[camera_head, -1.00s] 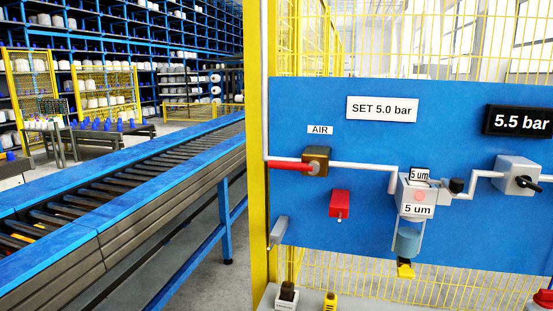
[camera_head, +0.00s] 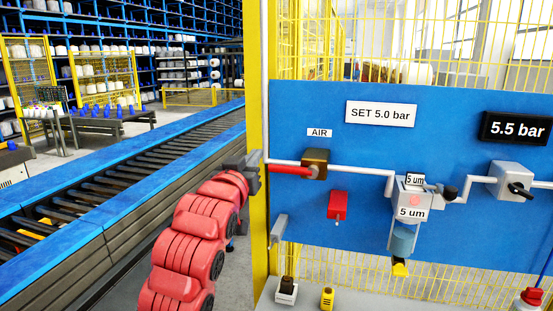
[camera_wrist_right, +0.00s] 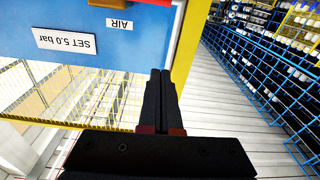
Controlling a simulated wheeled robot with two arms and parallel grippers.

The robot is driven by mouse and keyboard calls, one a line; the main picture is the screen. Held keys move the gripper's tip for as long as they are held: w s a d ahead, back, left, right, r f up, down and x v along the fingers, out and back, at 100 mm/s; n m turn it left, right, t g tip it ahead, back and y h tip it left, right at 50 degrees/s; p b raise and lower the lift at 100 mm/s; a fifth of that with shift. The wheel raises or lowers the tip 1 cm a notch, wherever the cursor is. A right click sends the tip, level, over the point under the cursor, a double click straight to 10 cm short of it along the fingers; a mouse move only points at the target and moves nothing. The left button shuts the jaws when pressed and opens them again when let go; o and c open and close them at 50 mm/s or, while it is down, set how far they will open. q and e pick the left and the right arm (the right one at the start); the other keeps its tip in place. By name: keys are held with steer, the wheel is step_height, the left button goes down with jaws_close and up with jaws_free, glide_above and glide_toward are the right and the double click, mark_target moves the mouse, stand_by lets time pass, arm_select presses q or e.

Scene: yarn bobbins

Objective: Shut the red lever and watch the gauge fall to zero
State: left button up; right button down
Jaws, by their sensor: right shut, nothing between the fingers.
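The red lever (camera_head: 290,169) lies nearly level, pointing left from the brown valve body (camera_head: 315,164) under the AIR label (camera_head: 320,133). The dark gauge display (camera_head: 514,128) at the right reads 5.5 bar. My right gripper (camera_head: 258,167) is at the left end of the lever, in front of the yellow post; I cannot tell whether it touches the lever. In the right wrist view the fingers (camera_wrist_right: 160,82) are shut together and empty, with the AIR label (camera_wrist_right: 120,24) upside down to their left. My left gripper is not in view.
The blue panel (camera_head: 400,115) also carries a red block (camera_head: 337,205), a filter unit (camera_head: 412,195) and a grey valve with a black knob (camera_head: 514,182). The yellow post (camera_head: 257,60) edges the panel. A roller conveyor (camera_head: 140,165) runs at the left.

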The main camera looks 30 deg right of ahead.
steer(key=shift+s+d+f+m+g+y, duration=0.2)
steer(key=shift+s+d+f+m+g, duration=0.05)
steer(key=shift+s+g, duration=0.2)
steer(key=shift+s+d+f+m+g+y, duration=0.25)
steer(key=shift+s+g, duration=0.1)
steer(key=shift+s, duration=0.1)
steer(key=p, duration=0.5)
glide_above(292, 170)
steer(key=a, duration=0.4)
steer(key=f, duration=0.2)
steer(key=w+f+p, duration=0.1)
steer(key=f, duration=0.1)
steer(key=shift+w+f, duration=0.15)
